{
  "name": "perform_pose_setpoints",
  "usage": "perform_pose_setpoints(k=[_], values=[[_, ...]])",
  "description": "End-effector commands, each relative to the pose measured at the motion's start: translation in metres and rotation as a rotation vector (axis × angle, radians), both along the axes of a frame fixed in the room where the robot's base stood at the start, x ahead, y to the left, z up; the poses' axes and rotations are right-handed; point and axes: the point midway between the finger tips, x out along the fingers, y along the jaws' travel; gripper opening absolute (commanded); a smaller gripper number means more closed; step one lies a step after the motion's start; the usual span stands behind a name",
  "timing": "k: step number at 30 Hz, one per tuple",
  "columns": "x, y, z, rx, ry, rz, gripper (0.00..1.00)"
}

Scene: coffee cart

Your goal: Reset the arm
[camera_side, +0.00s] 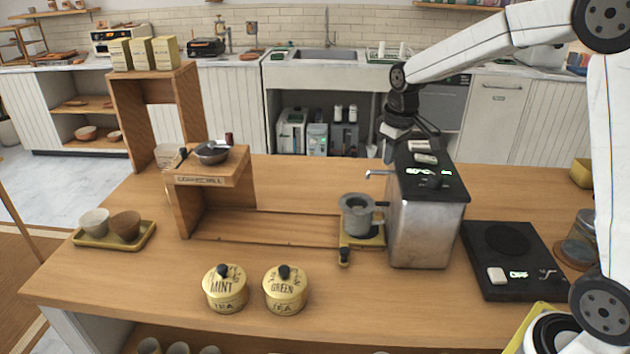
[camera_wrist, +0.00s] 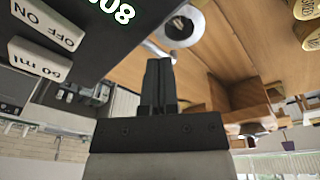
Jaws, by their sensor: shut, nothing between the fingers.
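My gripper (camera_wrist: 160,65) is shut and empty. In the side view it is at the top left of the coffee machine (camera_side: 428,225), partly hidden behind the machine's top. In the wrist view its closed fingers point up the picture, beside the machine's black top panel with white buttons (camera_wrist: 45,25) marked ON, OFF and 60 ml. A grey metal cup (camera_side: 357,214) stands on a yellow stand under the machine's spout. The cup also shows near the fingertips in the wrist view (camera_wrist: 182,24), apart from them as far as I can tell.
A wooden shelf (camera_side: 205,182) with a bowl stands left of the machine. Two yellow tea tins (camera_side: 226,290) stand at the front. A tray with two cups (camera_side: 138,237) is at far left. A black hot plate (camera_side: 515,262) is at right.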

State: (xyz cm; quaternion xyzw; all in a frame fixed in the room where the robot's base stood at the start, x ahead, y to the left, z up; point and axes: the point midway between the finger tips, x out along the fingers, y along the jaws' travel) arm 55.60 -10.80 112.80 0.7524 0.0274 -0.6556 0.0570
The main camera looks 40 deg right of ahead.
Motion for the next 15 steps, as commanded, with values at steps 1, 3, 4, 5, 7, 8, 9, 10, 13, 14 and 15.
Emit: perform_pose_setpoints(k=[1,3,4,5,7,8,9,10,13,14,15], values=[[-0.006,0.014,-0.007,-0.004,-0.011,0.038,0.00],[-0.013,0.030,-0.016,-0.010,-0.027,0.083,0.00],[-0.017,0.036,-0.020,-0.012,-0.035,0.102,0.00],[-0.021,0.042,-0.024,-0.014,-0.040,0.117,0.00],[-0.032,0.056,-0.033,-0.016,-0.055,0.142,0.00],[-0.037,0.060,-0.037,-0.015,-0.061,0.146,0.00],[-0.044,0.066,-0.041,-0.014,-0.068,0.148,0.00],[-0.050,0.070,-0.044,-0.012,-0.071,0.144,0.00],[-0.069,0.081,-0.055,-0.004,-0.079,0.121,0.00],[-0.075,0.084,-0.058,-0.001,-0.082,0.110,0.00],[-0.084,0.087,-0.061,0.004,-0.086,0.094,0.00]])
